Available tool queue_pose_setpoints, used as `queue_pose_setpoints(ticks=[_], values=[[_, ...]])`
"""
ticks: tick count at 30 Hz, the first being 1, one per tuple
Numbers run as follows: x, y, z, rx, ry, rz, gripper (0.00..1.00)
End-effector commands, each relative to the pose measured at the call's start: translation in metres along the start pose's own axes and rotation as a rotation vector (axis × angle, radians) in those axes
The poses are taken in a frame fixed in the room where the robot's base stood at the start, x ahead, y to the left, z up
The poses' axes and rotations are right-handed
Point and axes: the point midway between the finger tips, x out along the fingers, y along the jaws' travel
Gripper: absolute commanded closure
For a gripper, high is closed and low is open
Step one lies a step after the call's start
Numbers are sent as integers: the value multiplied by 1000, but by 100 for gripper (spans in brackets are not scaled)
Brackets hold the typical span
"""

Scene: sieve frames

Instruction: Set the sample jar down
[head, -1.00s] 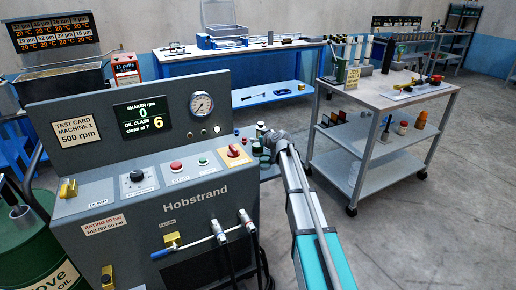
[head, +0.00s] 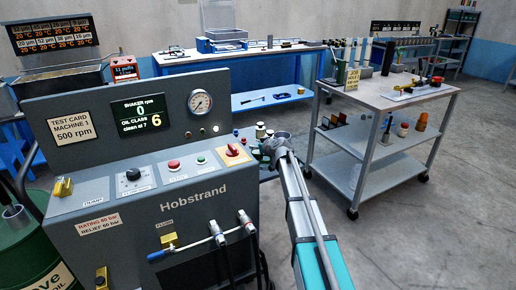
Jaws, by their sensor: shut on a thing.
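My gripper (head: 274,147) is at the far end of my arm, just right of the machine's front panel, and is small in the head view. It is shut on the sample jar, which is mostly hidden behind the gripper and wrist. Several small jars or bottles (head: 260,131) with light and dark parts stand just left of and behind the gripper, on a low grey surface beside the machine. I cannot tell whether the held jar touches that surface.
The grey Hobstrand test machine (head: 150,215) fills the left front, with hose fittings on its lower panel. A grey cart (head: 405,100) with bottles and a rack stands to the right. A blue-legged bench (head: 180,60) is behind. A green oil drum (head: 30,255) is at lower left.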

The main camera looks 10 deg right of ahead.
Motion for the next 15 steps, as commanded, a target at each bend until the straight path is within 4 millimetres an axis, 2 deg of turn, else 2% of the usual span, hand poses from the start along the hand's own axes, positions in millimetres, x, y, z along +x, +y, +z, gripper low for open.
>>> queue_pose_setpoints(ticks=[8, 9, 13, 15], values=[[1, 0, 3, 0, 0, 0, 100], [1, 0, 2, 0, 0, -1, 36], [1, -1, 2, 0, 0, -1, 12], [1, -1, 1, 0, 0, -1, 9]])
